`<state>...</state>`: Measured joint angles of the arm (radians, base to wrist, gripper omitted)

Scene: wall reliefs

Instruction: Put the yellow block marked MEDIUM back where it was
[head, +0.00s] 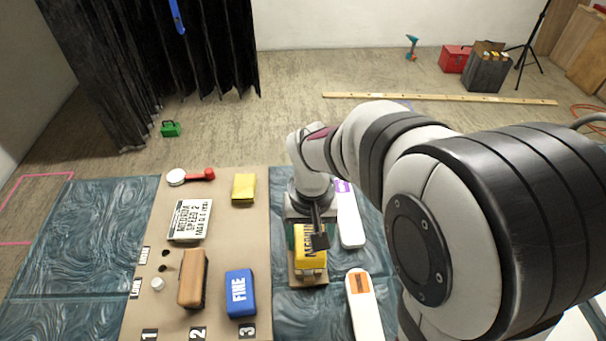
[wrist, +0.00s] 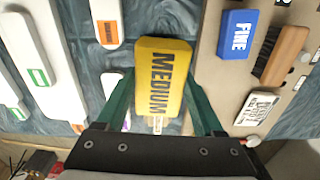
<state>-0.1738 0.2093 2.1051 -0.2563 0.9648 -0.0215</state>
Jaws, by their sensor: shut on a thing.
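The yellow block marked MEDIUM (head: 311,256) is between the green fingers of my gripper (head: 308,234), right of the tan board (head: 225,222). In the wrist view the yellow block (wrist: 162,70) fills the space between both fingers of my gripper (wrist: 160,98), its lettering facing the camera. My gripper is shut on it. A small tan piece (head: 308,281) shows under or just in front of the block; I cannot tell whether they touch. The blue block marked FINE (head: 240,292) lies on the board above label 3 (head: 248,331).
A wooden brush (head: 193,278), a white lettered card (head: 189,220), a plain yellow item (head: 244,188) and a red-handled tool (head: 201,175) lie on the board. White bars with purple (head: 350,220) and orange (head: 361,303) labels lie right of the block. Bare board shows between these items.

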